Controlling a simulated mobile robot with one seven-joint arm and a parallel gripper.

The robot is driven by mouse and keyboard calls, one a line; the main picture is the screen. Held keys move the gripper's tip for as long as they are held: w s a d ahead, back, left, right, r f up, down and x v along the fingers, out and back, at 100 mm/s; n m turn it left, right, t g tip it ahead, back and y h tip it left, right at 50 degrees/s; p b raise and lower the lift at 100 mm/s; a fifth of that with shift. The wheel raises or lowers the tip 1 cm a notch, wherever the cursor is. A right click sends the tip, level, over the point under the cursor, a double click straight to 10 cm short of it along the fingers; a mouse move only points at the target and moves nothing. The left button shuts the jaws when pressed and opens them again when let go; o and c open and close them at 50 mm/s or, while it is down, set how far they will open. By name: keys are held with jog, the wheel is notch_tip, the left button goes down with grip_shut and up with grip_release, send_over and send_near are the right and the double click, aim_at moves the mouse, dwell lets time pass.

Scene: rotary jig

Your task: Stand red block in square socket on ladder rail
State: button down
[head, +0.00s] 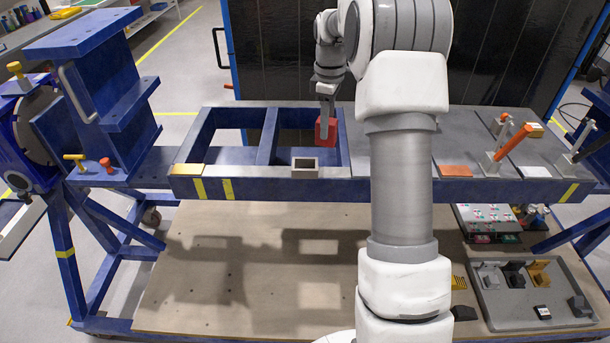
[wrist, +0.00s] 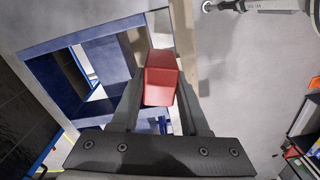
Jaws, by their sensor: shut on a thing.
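The red block (head: 326,130) is held by my gripper (head: 326,112) near the right end of the blue ladder frame (head: 262,146). In the wrist view the red block (wrist: 161,78) sits between the two grey fingers of my gripper (wrist: 160,95), which are shut on it. The grey square socket (head: 305,168) is on the front rail of the ladder frame, in front of the block and slightly to its left. The block is apart from the socket. The socket is not clearly visible in the wrist view.
Right of the frame, a grey plate holds an orange pad (head: 455,170) and toggle clamps with orange handles (head: 514,140). A blue rotary fixture (head: 90,75) stands at the left. Below is a wooden shelf (head: 230,250) with a grey tray (head: 535,300) at its right.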

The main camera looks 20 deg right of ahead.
jog(key=w+d+r+n, duration=0.1)
jog(key=d+r+n, duration=0.15)
jog(key=d, duration=0.35)
jog(key=shift+n, duration=0.45)
jog(key=shift+w+a+f, duration=0.15)
jog(key=shift+a+f, duration=5.5)
jog(key=shift+f, duration=0.1)
jog(key=shift+f, duration=0.15)
jog(key=shift+c, duration=2)
grip_release()
